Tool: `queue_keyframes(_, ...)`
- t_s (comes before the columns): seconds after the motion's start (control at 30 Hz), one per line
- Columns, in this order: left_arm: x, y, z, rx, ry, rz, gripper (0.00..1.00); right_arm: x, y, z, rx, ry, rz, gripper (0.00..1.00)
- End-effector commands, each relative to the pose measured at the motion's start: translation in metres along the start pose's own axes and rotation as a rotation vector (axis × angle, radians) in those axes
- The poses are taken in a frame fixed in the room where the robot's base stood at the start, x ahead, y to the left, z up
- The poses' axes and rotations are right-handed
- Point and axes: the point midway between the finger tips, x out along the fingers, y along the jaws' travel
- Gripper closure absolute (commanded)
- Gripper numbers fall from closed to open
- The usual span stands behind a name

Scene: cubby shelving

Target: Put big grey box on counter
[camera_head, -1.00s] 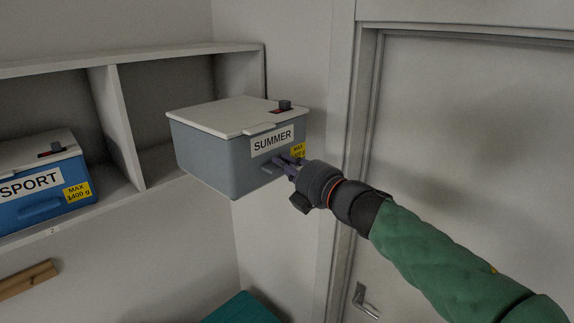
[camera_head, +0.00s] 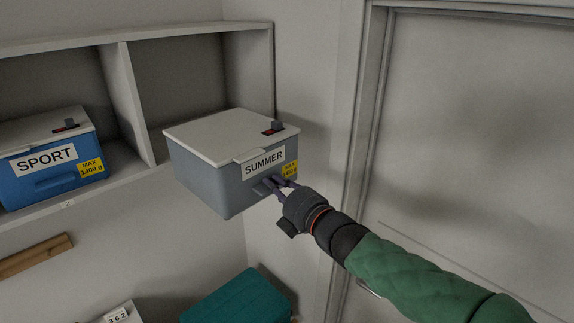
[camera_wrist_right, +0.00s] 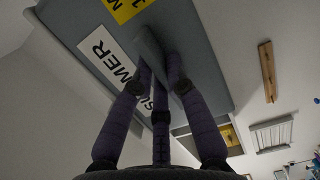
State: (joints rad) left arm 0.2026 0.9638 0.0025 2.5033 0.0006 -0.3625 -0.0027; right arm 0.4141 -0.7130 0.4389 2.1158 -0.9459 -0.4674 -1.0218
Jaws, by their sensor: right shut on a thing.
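The big grey box (camera_head: 222,178) has a white lid, a SUMMER label and a yellow weight label. It is held out in front of the shelf, off its board, a little tilted. My right gripper (camera_head: 275,187) is shut on the handle at the box's front. My left gripper is not in view. No counter can be made out for certain.
A blue SPORT box (camera_head: 48,175) stands in the left cubby of the white shelf (camera_head: 130,95). The right cubby looks empty. A teal object (camera_head: 238,300) is low below the box. A door (camera_head: 480,130) is at the right. A wooden rail (camera_head: 35,255) is on the wall.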

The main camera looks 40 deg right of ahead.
Motion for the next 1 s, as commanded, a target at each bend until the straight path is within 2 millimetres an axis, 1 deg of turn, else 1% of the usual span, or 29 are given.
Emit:
queue_keyframes(0.03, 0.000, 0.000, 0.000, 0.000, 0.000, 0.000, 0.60, 0.001, -0.013, -0.008, 0.004, 0.004, 0.002, 1.00)
queue_keyframes(0.17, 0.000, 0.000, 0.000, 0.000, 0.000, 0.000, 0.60, 0.007, -0.052, -0.028, 0.005, 0.011, 0.000, 1.00)
queue_keyframes(0.27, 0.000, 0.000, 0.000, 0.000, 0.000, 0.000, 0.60, 0.011, -0.086, -0.045, 0.004, 0.014, 0.000, 1.00)
queue_keyframes(0.3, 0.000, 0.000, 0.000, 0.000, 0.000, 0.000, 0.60, 0.013, -0.101, -0.052, 0.005, 0.016, -0.002, 1.00)
queue_keyframes(0.37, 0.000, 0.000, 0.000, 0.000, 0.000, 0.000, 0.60, 0.016, -0.124, -0.064, 0.005, 0.019, -0.003, 1.00)
queue_keyframes(0.4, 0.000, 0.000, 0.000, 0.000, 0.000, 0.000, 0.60, 0.018, -0.140, -0.071, 0.004, 0.020, -0.004, 1.00)
queue_keyframes(0.7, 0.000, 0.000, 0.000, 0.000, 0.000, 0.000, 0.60, 0.032, -0.252, -0.127, 0.000, 0.032, -0.005, 1.00)
queue_keyframes(0.83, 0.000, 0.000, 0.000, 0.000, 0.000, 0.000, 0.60, 0.037, -0.290, -0.147, -0.001, 0.035, -0.001, 1.00)
queue_keyframes(1.0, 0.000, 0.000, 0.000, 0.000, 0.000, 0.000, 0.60, 0.042, -0.323, -0.163, -0.003, 0.038, 0.004, 1.00)
